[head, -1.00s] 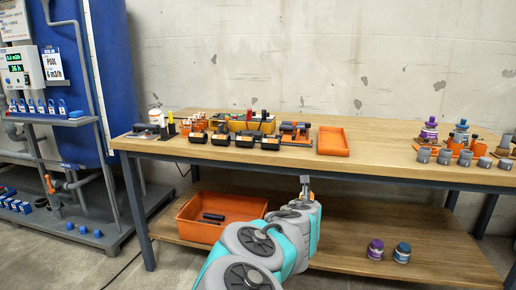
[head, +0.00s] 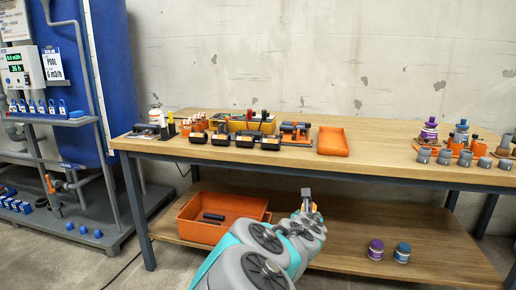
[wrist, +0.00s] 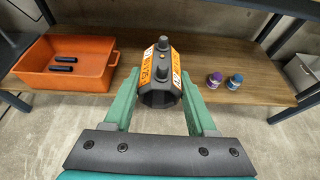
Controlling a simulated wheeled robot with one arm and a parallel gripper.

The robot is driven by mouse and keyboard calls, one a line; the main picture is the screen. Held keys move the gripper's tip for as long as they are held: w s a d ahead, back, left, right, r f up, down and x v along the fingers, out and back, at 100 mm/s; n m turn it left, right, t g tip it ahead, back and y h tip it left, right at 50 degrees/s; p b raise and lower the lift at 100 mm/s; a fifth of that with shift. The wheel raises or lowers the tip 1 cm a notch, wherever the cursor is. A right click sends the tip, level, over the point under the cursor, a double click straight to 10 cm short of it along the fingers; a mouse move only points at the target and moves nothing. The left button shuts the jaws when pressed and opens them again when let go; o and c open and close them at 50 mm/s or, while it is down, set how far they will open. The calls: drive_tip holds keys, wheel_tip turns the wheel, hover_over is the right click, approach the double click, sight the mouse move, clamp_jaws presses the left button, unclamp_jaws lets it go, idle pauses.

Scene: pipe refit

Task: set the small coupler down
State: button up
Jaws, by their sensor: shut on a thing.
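The small coupler (wrist: 160,72) is a dark cylinder with orange labels and a knob on top. In the wrist view it sits between the two green fingers of my gripper (wrist: 160,88), which is shut on it. It is held up in front of the lower shelf (wrist: 225,58); I cannot tell its exact height above it. In the head view my gripper (head: 309,203) is in front of the bench, below the top's front edge, and my arm hides most of the coupler.
An orange bin (wrist: 68,62) with two dark cylinders stands left on the lower shelf. A purple-lidded jar (wrist: 214,80) and a blue-lidded jar (wrist: 235,81) stand to the right. The shelf between is bare.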

wheel_tip(320, 180, down, 12)
drive_tip(key=w+n+y, duration=0.2)
drive_tip(key=n+y, duration=0.1)
drive_tip(key=r+m+h, duration=0.1)
drive_tip(key=r, duration=0.3)
drive_tip(key=s+r+m+h, duration=0.1)
drive_tip(key=r, duration=0.3)
drive_tip(key=s+r+m+h, duration=0.1)
drive_tip(key=r, duration=0.4)
drive_tip(key=shift+s, duration=0.2)
drive_tip(key=shift+s+d+r+h, duration=0.1)
drive_tip(key=shift+s+r+h, duration=0.05)
drive_tip(key=shift+r+h, duration=0.15)
wheel_tip(320, 180, down, 14)
drive_tip(key=w+n+y, duration=0.2)
drive_tip(key=n+y, duration=0.1)
drive_tip(key=y, duration=0.1)
drive_tip(key=shift+w+r, duration=0.25)
drive_tip(key=shift+w, duration=0.1)
